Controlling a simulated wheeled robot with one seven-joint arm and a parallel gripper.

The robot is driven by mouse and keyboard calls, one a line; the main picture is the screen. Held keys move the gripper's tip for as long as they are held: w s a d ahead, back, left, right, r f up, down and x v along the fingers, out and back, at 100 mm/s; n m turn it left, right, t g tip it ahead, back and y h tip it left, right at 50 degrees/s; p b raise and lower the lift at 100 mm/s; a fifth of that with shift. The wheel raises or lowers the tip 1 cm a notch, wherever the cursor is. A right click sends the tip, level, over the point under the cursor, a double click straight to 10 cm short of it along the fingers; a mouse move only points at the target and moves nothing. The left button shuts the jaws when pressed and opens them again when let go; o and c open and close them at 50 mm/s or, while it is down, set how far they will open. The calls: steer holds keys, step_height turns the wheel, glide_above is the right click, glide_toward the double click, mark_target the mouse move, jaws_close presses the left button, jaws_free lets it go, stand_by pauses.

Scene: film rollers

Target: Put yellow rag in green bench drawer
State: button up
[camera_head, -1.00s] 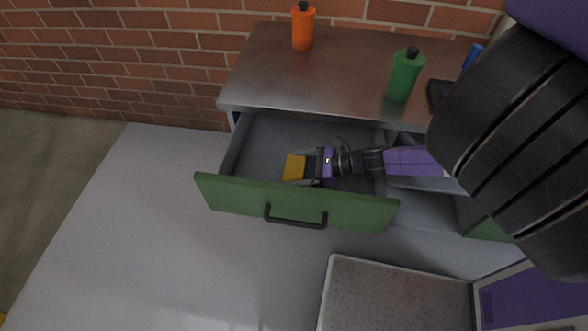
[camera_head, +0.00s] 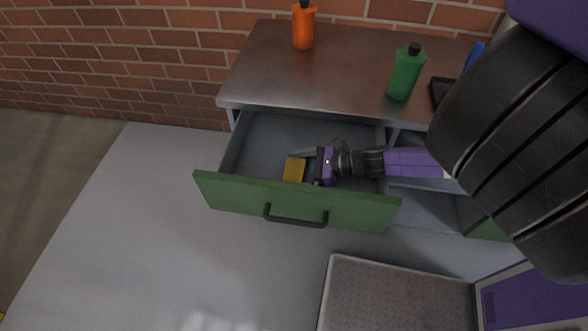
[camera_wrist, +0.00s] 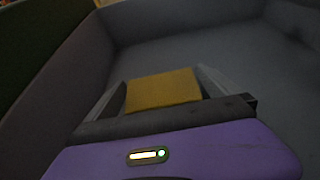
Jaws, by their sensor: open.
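The yellow rag (camera_head: 294,169) is a small folded block inside the open green bench drawer (camera_head: 297,204). In the wrist view the rag (camera_wrist: 163,90) lies between my two fingers, with a gap showing near the right one. My gripper (camera_head: 304,167) is inside the drawer, over its front half, with its fingers apart around the rag. The wrist view shows the gripper (camera_wrist: 163,88) open, with the drawer's grey walls around it. Whether the rag lies flat on the drawer floor is hard to tell.
The metal bench top (camera_head: 330,72) holds an orange bottle (camera_head: 303,28), a green bottle (camera_head: 405,74) and a dark object (camera_head: 443,93). A grey tray-like surface (camera_head: 395,295) lies at the lower right. Open floor (camera_head: 130,240) is at the left.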

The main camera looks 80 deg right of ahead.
steer(key=shift+s+r+p, duration=0.1)
steer(key=shift+r+p, duration=0.4)
steer(key=shift+p, duration=0.1)
steer(key=v, duration=1.2)
steer(key=shift+r, duration=0.15)
